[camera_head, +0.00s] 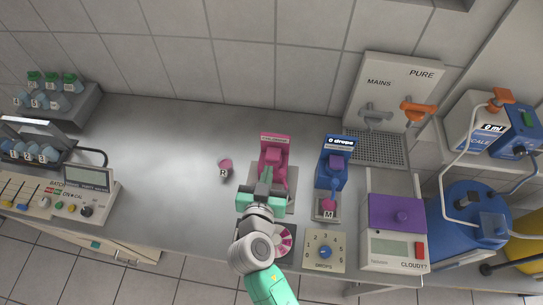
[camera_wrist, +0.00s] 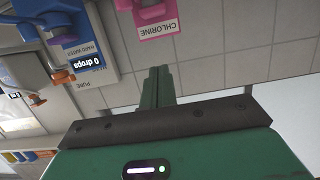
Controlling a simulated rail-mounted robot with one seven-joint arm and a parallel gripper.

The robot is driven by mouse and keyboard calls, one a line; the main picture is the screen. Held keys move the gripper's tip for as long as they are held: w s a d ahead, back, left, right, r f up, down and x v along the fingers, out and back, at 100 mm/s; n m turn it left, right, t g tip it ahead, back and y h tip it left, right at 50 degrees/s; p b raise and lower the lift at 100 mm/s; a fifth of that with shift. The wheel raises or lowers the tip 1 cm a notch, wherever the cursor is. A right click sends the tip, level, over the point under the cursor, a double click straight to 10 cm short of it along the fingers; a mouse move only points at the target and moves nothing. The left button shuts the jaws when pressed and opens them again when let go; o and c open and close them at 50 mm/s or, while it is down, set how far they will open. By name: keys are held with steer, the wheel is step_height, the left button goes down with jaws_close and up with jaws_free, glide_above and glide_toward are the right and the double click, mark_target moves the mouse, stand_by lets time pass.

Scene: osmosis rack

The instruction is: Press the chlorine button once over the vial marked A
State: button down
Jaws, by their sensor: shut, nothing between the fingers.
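The pink chlorine dispenser (camera_head: 275,152) stands on the counter near the middle. In the wrist view its CHLORINE sign (camera_wrist: 158,29) appears upside down at the top. My green gripper (camera_head: 264,178) is in front of the dispenser and overlaps its lower part, so its button and whatever stands under it are hidden. In the wrist view my gripper (camera_wrist: 159,78) has its fingers together and holds nothing. I cannot see whether they touch the dispenser. I cannot make out a vial marked A. A pink-capped vial (camera_head: 225,168) stands left of the dispenser, its letter unclear.
A blue dispenser (camera_head: 335,165) reading 0 drops stands to the right, with a pink-capped vial marked M (camera_head: 328,207) in front. A drops dial (camera_head: 325,250) and a purple-topped cloudiness meter (camera_head: 397,213) are nearer. Several vials stand in racks at left. The counter left of centre is clear.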

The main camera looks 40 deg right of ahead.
glide_above(272, 157)
steer(key=s+a, duration=0.1)
steer(key=f, duration=0.2)
step_height(272, 157, down, 4)
steer(key=shift+d+r, duration=0.1)
steer(key=shift+r, duration=0.15)
steer(key=shift+f, duration=0.3)
steer(key=shift+f, duration=0.15)
